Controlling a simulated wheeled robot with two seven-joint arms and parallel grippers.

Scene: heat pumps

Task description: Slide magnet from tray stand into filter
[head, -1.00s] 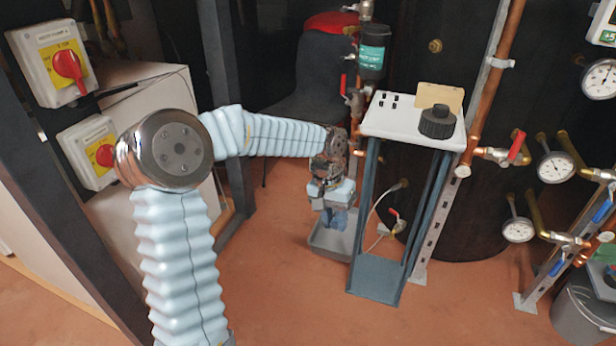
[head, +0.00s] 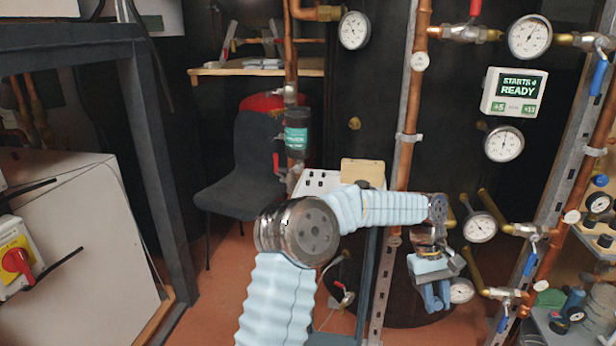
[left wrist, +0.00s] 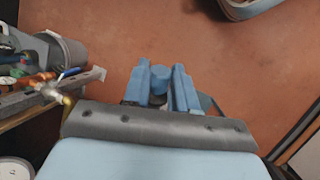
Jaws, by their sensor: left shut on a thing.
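My left gripper (head: 433,295) hangs fingers down at the right of the tray stand, in front of the dark tank. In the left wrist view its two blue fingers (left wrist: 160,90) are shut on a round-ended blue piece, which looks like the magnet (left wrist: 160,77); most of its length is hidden. The filter (head: 296,135), a dark cylinder with a teal label, is on the copper pipe at centre-left, well apart from the gripper. The tray stand (head: 318,181) has a white top, partly hidden behind my left arm. My right gripper is not in view.
Copper pipes (head: 416,90), gauges (head: 481,227) and valves stand close around the gripper. A grey chair (head: 250,160) is behind the filter. A white box (head: 70,240) is at left. The left wrist view shows a grey bucket (left wrist: 72,52) and open floor.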

